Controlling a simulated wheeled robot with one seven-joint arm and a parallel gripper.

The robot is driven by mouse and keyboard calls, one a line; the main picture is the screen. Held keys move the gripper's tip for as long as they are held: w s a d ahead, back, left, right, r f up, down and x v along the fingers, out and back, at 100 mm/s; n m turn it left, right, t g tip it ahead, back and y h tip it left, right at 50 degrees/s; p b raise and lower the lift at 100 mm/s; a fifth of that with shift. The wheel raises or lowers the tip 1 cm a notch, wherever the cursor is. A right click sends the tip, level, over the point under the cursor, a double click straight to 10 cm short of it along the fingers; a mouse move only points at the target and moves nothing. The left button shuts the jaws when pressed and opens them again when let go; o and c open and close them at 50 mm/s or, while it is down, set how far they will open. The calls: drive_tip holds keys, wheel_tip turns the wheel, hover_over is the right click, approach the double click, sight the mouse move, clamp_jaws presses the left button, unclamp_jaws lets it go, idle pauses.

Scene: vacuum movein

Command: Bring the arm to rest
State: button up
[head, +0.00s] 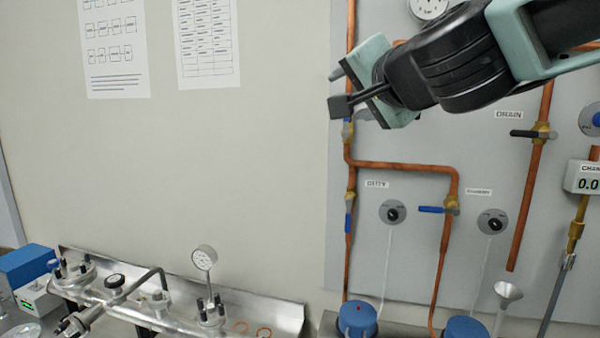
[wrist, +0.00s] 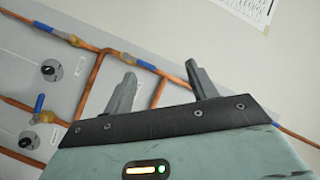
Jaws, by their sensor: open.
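My gripper (head: 340,90) is raised at the upper right of the head view, at the end of my black and teal arm, in front of the grey pipe panel (head: 290,0). In the wrist view my gripper (wrist: 162,88) shows two grey fingers standing well apart with nothing between them. The fingers appear in front of the copper pipes (wrist: 170,72) in that view. I cannot tell whether they touch the pipes.
Copper pipes (head: 405,167) with blue-handled valves (head: 432,210) run down the panel. A steel tray (head: 270,308) with a manifold and dial gauge (head: 204,258) stands lower left. Blue-topped vessels (head: 358,318) stand at the bottom. The wall (head: 230,160) at left is bare below two posters.

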drive_tip(key=s+a+f+n+g+y, duration=0.1)
drive_tip(key=s+a+f+n+g, duration=0.2)
drive_tip(key=f, duration=0.4)
drive_tip(key=s+f+n+g+b, duration=0.1)
drive_tip(key=s+f+n+g, duration=0.2)
drive_tip(key=s+f, duration=0.3)
drive_tip(key=s+a+f+n+g+y, duration=0.1)
drive_tip(key=s+a+f+n+g, duration=0.15)
drive_tip(key=f, duration=0.65)
drive_tip(key=s+d+f+n+g+h+b, duration=0.1)
drive_tip(key=s+d+f+n+g+h, duration=0.2)
drive_tip(key=s+d+f, duration=0.2)
drive_tip(key=s+d+f+n+g+h, duration=0.3)
drive_tip(key=s+d+f, duration=0.3)
drive_tip(key=s+f, duration=0.3)
drive_tip(key=s+g, duration=0.1)
drive_tip(key=s, duration=0.1)
drive_tip(key=shift+s+d+f+n+b, duration=0.15)
drive_tip(key=shift+s+f+n+b, duration=0.15)
drive_tip(key=shift+f+n+b, duration=0.1)
